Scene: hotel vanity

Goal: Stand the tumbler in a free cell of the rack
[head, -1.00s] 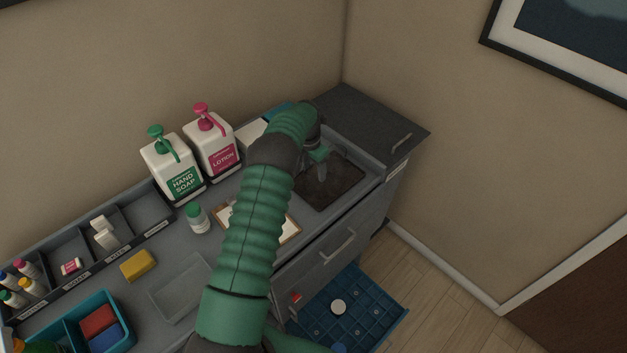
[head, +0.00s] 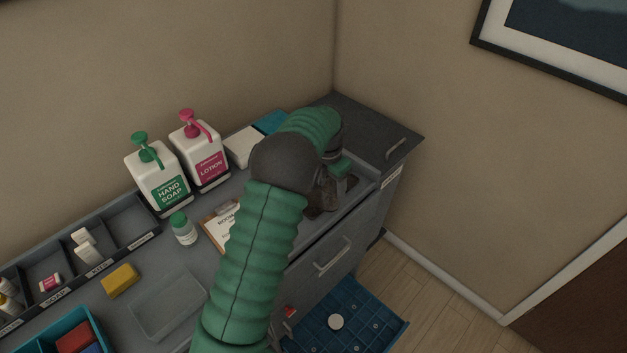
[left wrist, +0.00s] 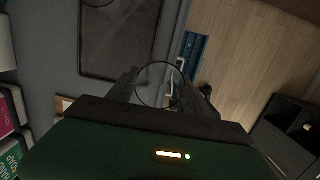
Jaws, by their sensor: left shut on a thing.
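My left gripper (head: 341,168) is shut on a clear tumbler (head: 326,192) above the right part of the counter, by the dark mat (head: 316,212). In the left wrist view the tumbler's round rim (left wrist: 158,62) shows between the fingers of the left gripper (left wrist: 165,95). The tumbler looks roughly upright, but my arm partly covers it. A blue rack (head: 385,313) with a grid of cells is low at the front right, below the counter. A white round thing (head: 336,321) is in one cell. My arm and the frame edge hide part of the rack. My right gripper is out of view.
Soap (head: 158,178) and lotion (head: 202,155) bottles stand at the back wall. A drawer handle (head: 333,255) juts from the counter front.

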